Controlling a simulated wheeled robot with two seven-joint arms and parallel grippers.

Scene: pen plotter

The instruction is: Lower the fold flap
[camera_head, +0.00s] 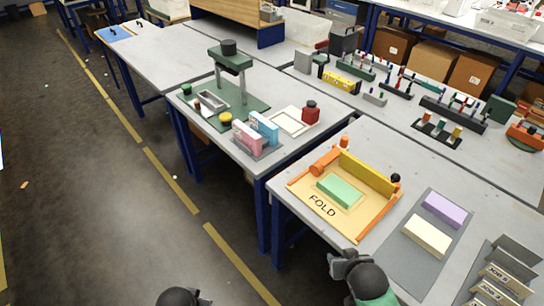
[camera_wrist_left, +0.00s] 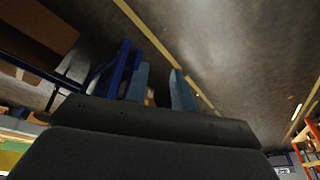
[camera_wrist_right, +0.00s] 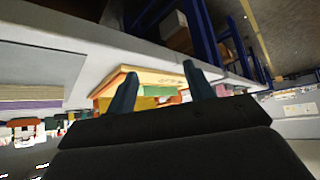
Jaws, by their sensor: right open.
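The fold flap is a yellow plank (camera_head: 367,172) standing raised along the back edge of a tan board marked FOLD (camera_head: 320,207). A green block (camera_head: 340,190) lies on the board. An orange cylinder (camera_head: 324,167) sits at the flap's left end, and a black knob (camera_head: 396,178) is near its right end. My right gripper (camera_head: 343,262) is in front of the board, apart from the flap. Its two fingers (camera_wrist_right: 160,90) are apart and empty. My left gripper (camera_head: 183,297) shows only partly at the bottom edge. Its fingers (camera_wrist_left: 160,88) are apart over the floor.
Right of the board, a grey mat (camera_head: 408,262) holds a cream block (camera_head: 427,236) and a lilac block (camera_head: 442,209). A grey rack (camera_head: 500,277) stands at the right edge. Another table with a press (camera_head: 230,62) is behind left. Open floor lies left.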

